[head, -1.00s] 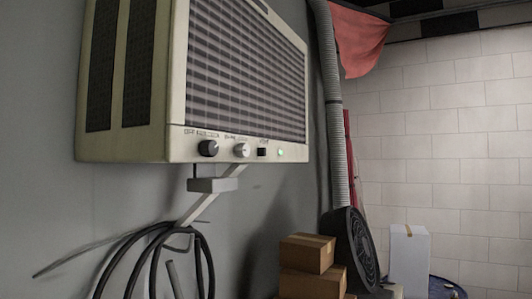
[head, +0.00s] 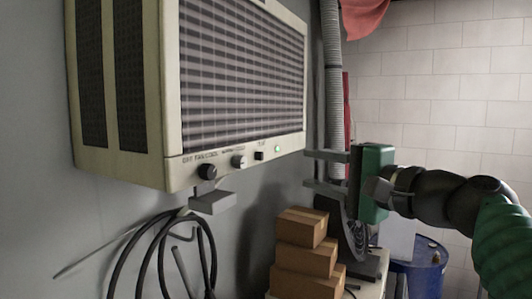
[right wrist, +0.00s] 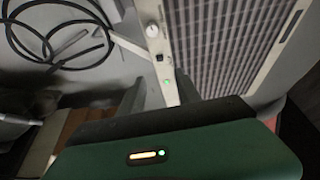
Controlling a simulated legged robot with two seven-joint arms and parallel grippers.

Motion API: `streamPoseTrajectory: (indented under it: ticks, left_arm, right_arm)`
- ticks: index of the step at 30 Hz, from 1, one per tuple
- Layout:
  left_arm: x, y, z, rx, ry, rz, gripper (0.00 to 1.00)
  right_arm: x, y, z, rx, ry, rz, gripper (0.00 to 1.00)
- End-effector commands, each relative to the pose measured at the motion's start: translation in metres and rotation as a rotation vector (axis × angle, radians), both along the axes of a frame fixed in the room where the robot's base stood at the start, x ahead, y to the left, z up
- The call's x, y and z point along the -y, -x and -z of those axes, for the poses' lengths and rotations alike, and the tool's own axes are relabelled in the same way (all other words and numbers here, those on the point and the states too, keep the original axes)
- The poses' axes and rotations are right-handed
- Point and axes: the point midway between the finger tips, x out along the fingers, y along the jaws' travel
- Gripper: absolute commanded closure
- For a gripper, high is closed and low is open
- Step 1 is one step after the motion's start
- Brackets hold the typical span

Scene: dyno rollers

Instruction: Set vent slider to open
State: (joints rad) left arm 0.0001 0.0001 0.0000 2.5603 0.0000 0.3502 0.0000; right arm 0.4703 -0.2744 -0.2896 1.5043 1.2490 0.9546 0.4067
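The wall-mounted air unit (head: 250,90) fills the upper left of the head view, with a control strip along its lower front edge. The strip bears a dark knob (head: 207,171), a lighter knob (head: 238,161), a small black control (head: 259,155) and a lit green light (head: 278,149). The black control also shows in the right wrist view (right wrist: 159,58). I cannot tell for sure which control is the vent slider; the labels are too small. My right gripper (head: 308,169) is open and empty, its fingers apart, by the unit's lower right corner. My left gripper is out of view.
A coiled black cable (head: 152,250) hangs on the wall below the unit. Stacked cardboard boxes (head: 302,226) stand below, near my right gripper. A grey duct hose (head: 332,80) runs down behind the gripper. A blue drum (head: 422,265) stands at lower right.

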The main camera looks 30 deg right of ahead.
Motion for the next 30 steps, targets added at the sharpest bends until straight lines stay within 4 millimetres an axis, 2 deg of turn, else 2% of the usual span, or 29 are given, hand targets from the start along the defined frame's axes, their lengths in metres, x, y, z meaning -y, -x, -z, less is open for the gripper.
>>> streamPoseTrajectory:
  ticks: [1,9,15,20,28,30]
  left_arm:
    - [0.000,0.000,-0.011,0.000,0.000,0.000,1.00]
    - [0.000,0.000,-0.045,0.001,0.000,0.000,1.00]
    - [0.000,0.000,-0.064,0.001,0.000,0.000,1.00]
    - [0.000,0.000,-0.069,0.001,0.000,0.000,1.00]
    - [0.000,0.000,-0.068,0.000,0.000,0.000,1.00]
    - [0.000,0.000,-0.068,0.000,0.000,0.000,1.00]
  right_arm:
    - [-0.002,-0.012,-0.005,-0.004,0.000,-0.002,0.60]
    - [-0.012,-0.084,-0.005,-0.007,-0.001,-0.002,0.60]
    - [-0.018,-0.126,-0.004,-0.005,0.001,-0.001,0.60]
    - [-0.020,-0.142,-0.001,-0.003,0.002,0.000,0.60]
    - [-0.020,-0.143,0.000,-0.002,0.002,0.001,0.60]
    - [-0.020,-0.143,0.000,-0.002,0.002,0.001,0.69]
